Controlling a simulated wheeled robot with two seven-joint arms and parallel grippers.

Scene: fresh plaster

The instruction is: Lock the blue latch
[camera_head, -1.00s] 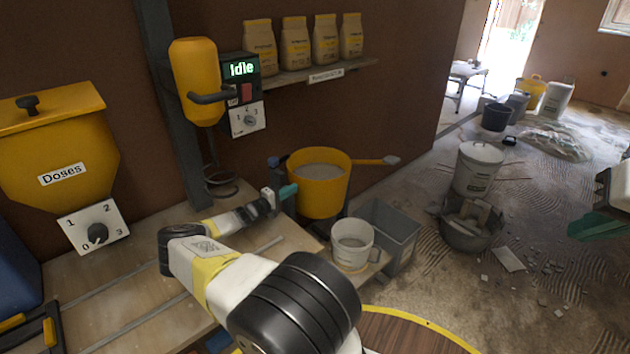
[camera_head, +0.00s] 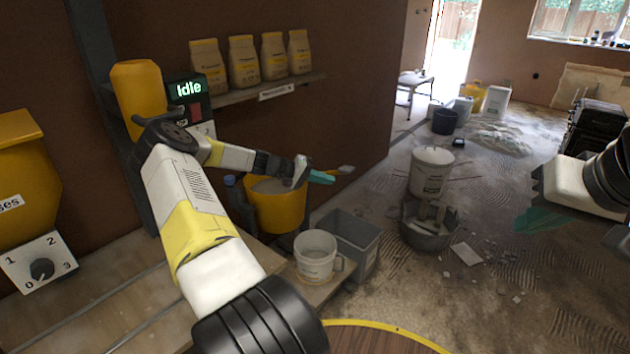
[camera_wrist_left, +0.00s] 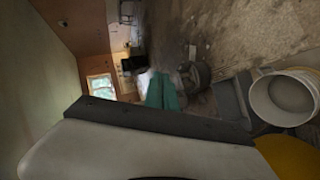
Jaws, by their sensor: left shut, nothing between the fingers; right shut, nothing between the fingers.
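No part in view can be surely told as the blue latch. A small dark blue piece (camera_head: 230,181) shows at the left of the yellow bucket (camera_head: 278,210), partly hidden; I cannot tell what it is. My left gripper (camera_head: 321,177) is shut and empty, its teal fingers pointing right, above or in front of the bucket's right rim. Its teal fingers also show in the left wrist view (camera_wrist_left: 163,92), with nothing between them. My right gripper (camera_head: 540,218) is shut and empty at the right, over the floor, well apart from the bench.
The mixer's control box (camera_head: 187,90) reads "Idle". A yellow hopper with a dial plate (camera_head: 38,262) stands at the left. A white bucket (camera_head: 316,256) and a grey bin (camera_head: 352,235) stand near the bench end. Bags (camera_head: 244,62) line the shelf.

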